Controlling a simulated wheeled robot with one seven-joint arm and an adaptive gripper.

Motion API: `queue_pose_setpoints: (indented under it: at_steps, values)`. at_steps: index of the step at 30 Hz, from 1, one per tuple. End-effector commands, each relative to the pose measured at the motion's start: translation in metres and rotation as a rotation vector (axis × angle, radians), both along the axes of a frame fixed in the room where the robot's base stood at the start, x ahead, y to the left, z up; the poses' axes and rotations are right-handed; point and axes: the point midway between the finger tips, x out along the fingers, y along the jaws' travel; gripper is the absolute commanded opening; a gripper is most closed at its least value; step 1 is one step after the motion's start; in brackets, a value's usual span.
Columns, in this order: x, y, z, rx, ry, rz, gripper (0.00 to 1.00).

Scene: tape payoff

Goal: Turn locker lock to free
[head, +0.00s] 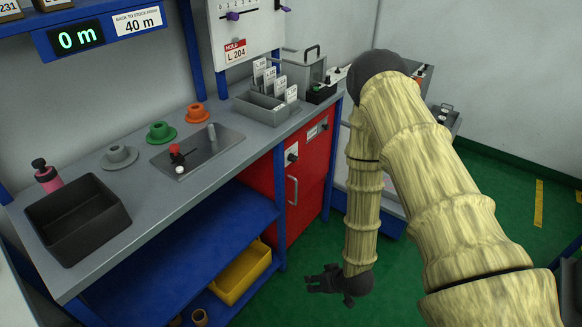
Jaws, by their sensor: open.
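The red locker (309,181) stands under the right part of the workbench, with its door shut. A small white lock plate with a dark knob (292,154) sits near the top left of its front. The knob's setting is too small to read. A pale vertical handle (292,190) is below the lock. My gripper (310,283) hangs low over the green floor, below and to the right of the lock, apart from the locker. It is open and empty, with its fingers pointing left.
The workbench (228,159) holds a dark bin (78,222), grey, green and orange flanged pieces, and a grey card holder (266,107). Under it are a blue shelf (205,245) and a yellow bin (241,272). The floor (290,292) before the locker is clear.

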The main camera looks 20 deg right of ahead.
Motion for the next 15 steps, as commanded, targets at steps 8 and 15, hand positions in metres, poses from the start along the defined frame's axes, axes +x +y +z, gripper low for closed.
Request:
queue_pose_setpoints:
  at_steps: [8,15]
  values:
    - [0.227,-0.048,0.071,0.155,-0.62,0.179,0.5]
    - [0.3,-0.091,0.152,0.217,-0.934,0.347,0.5]
